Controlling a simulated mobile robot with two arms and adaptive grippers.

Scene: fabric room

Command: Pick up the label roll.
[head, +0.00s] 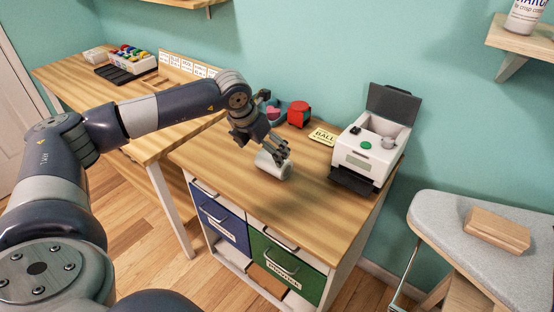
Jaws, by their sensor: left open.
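The label roll (271,165) looks like a small white cylinder lying on its side on the wooden desk top, near the front edge. My left gripper (277,153) is open, with its fingertips right at the upper side of the roll. The fingers hide part of the roll, and I cannot tell whether they touch it. My right gripper is not in view.
A white label printer (370,145) with its dark lid up stands to the right. A yellow card (322,137) and a red object (299,114) lie behind the roll. An ironing board (470,270) with a wooden block (497,230) stands at the lower right.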

